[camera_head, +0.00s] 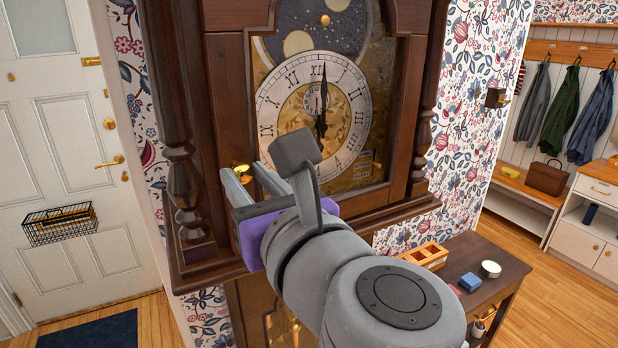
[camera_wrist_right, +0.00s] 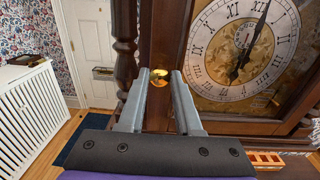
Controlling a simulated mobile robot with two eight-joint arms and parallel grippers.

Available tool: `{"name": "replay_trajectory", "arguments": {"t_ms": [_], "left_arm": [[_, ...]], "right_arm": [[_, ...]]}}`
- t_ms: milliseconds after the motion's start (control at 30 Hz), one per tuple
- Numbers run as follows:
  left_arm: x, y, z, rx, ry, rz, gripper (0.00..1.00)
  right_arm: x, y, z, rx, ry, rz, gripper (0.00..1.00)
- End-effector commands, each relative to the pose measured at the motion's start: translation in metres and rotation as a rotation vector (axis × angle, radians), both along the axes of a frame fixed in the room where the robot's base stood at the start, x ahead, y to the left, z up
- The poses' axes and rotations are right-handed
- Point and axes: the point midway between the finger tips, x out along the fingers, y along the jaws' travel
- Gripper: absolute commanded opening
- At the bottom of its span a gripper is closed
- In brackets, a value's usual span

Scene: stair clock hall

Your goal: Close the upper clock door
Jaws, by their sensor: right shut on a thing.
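The upper clock door (camera_head: 228,95) is a dark wooden frame with glass over the clock dial (camera_head: 300,80). It looks nearly flush with the case, and I cannot tell whether a narrow gap is left. Its small brass knob (camera_head: 241,168) is on the left side of the frame. My right gripper (camera_head: 245,173) is at this knob, with its fingers on either side. In the right wrist view, the knob (camera_wrist_right: 158,74) shows between the fingertips of the gripper (camera_wrist_right: 160,79), which is shut on it. My left gripper is not in view.
Carved wooden columns (camera_head: 178,110) flank the clock door, with a ledge (camera_head: 400,212) below it. A small table (camera_head: 497,262) with a wooden tray (camera_head: 424,256) and a blue box (camera_head: 470,282) stands at the lower right. A white house door (camera_head: 65,130) is at left.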

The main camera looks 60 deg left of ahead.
Motion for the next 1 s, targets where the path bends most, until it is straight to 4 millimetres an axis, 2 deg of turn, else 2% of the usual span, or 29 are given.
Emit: {"name": "replay_trajectory", "arguments": {"t_ms": [400, 433, 567, 867, 1000], "left_arm": [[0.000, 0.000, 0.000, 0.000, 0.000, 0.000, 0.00], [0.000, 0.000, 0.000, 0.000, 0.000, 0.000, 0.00], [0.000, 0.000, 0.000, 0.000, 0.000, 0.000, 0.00], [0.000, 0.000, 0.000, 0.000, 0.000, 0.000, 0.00], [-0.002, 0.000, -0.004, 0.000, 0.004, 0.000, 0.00]], "right_arm": [[0.000, 0.001, 0.000, 0.000, 0.000, -0.001, 0.00], [0.000, 0.001, 0.000, 0.000, 0.000, -0.001, 0.38], [0.000, 0.001, 0.000, 0.000, 0.000, -0.001, 0.61], [0.000, 0.000, 0.000, 0.000, 0.000, -0.001, 0.61], [0.000, -0.012, -0.001, 0.000, 0.001, -0.001, 0.61]]}}
